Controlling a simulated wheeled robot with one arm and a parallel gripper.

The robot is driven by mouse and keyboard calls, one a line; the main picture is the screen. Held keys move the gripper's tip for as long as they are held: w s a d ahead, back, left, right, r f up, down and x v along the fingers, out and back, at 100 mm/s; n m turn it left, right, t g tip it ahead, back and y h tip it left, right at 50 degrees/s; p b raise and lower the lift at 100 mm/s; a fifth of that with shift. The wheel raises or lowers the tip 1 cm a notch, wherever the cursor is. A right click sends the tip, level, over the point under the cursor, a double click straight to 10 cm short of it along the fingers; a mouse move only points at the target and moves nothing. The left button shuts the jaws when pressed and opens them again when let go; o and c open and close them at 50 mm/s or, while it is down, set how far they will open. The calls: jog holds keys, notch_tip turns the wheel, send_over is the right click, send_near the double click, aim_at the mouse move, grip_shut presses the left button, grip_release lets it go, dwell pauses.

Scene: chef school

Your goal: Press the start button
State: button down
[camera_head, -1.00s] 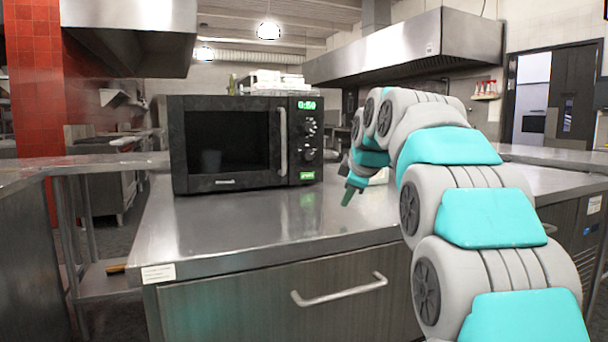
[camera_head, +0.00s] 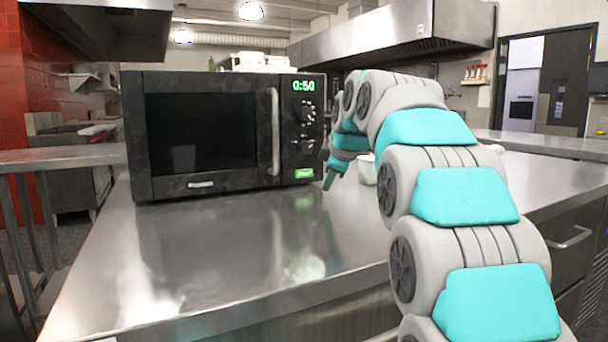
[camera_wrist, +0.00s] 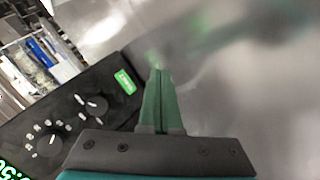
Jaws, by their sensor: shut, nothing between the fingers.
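The black microwave (camera_head: 200,183) stands on the steel counter with its door shut, and its display (camera_head: 303,86) reads 0:50. The green start button (camera_head: 304,173) is at the bottom of its control panel, below two knobs. It also shows in the wrist view, where the button (camera_wrist: 125,81) lies just left of my fingers. My gripper (camera_head: 327,186) is shut and empty, pointing down in front of the panel's lower right. In the wrist view my gripper (camera_wrist: 158,72) has its green fingers together, apart from the button in the picture. A pale cup shape shows dimly behind the door glass.
The steel counter (camera_head: 230,250) is clear in front of the microwave. A pale container (camera_head: 368,172) stands behind my arm, partly hidden. White items (camera_head: 255,61) lie on top of the microwave. A range hood (camera_head: 390,40) hangs behind.

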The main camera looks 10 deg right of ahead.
aim_at(304, 173)
jog(key=w+p, duration=0.1)
jog(key=w, duration=0.1)
jog(key=w+a+p, duration=0.1)
jog(key=w+p, duration=0.1)
jog(key=w, duration=0.1)
jog(key=w+a+p, duration=0.1)
jog(key=w, duration=0.1)
jog(key=shift+w+a+r+p, duration=0.15)
jog(key=shift+w+r+p, duration=0.05)
jog(key=shift+p, duration=0.1)
jog(key=shift+w+a+f, duration=0.2)
jog(key=shift+w+f, duration=0.05)
jog(key=shift+w, duration=0.25)
jog(key=shift+w+r, duration=0.1)
jog(key=shift+w, duration=0.05)
dwell(1.4)
jog(key=shift+w+a+p, duration=0.15)
jog(key=shift+w+p, duration=0.1)
jog(key=shift+p, duration=0.1)
